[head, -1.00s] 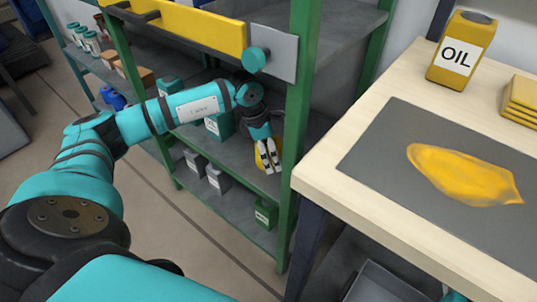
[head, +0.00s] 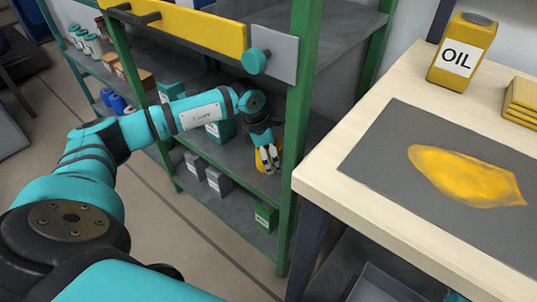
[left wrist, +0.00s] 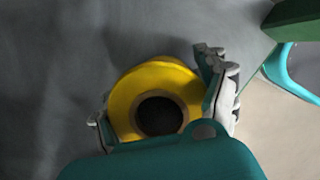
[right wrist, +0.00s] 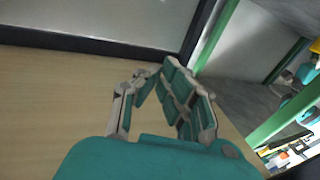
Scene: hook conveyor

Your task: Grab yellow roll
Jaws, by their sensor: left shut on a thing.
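The yellow roll (left wrist: 150,88) is a ring with a dark round hole in its middle. In the left wrist view it lies between the two fingers of my left gripper (left wrist: 165,105). In the head view the roll (head: 268,160) is on the grey middle shelf of the green rack, mostly hidden behind the fingers of my left gripper (head: 267,158). My left gripper is shut on it. My right gripper (right wrist: 160,105) shows in the right wrist view, with its fingers apart and nothing between them, over a light wooden surface.
A green rack post (head: 294,130) stands just right of my left gripper. Grey boxes (head: 217,181) and a green box (head: 266,215) are on the lower shelf. The wooden table (head: 440,85) holds a yellow oil can (head: 461,52) and a yellow cloth (head: 465,178) on a dark mat.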

